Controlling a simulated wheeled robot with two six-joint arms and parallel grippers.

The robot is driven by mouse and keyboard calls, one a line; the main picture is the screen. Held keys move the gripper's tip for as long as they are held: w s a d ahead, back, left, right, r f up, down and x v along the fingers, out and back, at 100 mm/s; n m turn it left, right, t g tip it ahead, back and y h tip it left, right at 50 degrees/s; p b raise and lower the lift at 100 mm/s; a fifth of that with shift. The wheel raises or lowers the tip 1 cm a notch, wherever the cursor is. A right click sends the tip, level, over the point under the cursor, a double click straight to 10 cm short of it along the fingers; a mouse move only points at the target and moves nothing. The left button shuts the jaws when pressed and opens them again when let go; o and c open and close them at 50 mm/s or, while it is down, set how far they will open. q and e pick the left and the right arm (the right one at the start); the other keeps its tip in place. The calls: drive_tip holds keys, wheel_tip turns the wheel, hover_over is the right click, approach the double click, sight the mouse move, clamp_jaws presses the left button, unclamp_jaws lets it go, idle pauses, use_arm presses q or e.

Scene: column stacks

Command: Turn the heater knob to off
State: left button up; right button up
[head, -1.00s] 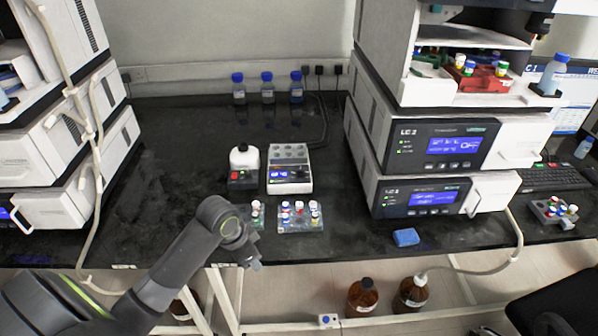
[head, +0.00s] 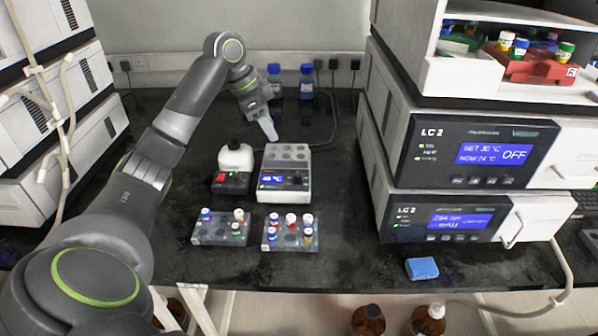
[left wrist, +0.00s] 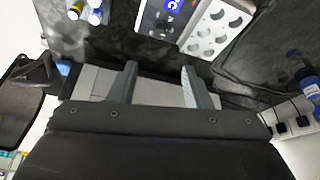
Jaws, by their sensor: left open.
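The heater (head: 273,195) is a small white and grey block with round wells on top and a lit blue display on its front panel. Its dark knob (head: 297,180) sits right of the display; I cannot read its setting. My left gripper (head: 267,130) is open and empty, above the back of the heater and apart from it. In the left wrist view, the open fingers of my left gripper (left wrist: 158,80) show with the heater (left wrist: 208,38) beyond them, partly cut off by the top edge. My right gripper is not in view.
A white bottle on a small device with a red switch (head: 230,182) stands left of the heater. Two vial racks (head: 222,232) (head: 291,238) lie in front. Blue-capped bottles (head: 306,85) stand behind. Stacked LC instruments (head: 455,150) rise at right; a blue sponge (head: 422,268) lies near the edge.

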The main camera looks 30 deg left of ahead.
use_arm(q)
approach(297, 174)
drive_tip(key=x, duration=0.7)
drive_tip(key=shift+d+f, duration=0.1)
drive_tip(key=shift+f, duration=0.1)
drive_tip(key=shift+w+f, duration=0.15)
drive_tip(key=shift+f, duration=0.2)
drive_tip(key=shift+d+f, duration=0.15)
drive_tip(key=shift+f, duration=0.15)
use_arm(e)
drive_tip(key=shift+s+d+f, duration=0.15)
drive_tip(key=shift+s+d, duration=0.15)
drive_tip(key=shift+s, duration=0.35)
use_arm(q)
drive_tip(key=shift+c, duration=0.2)
clamp_jaws()
drive_tip(key=shift+r, duration=0.1)
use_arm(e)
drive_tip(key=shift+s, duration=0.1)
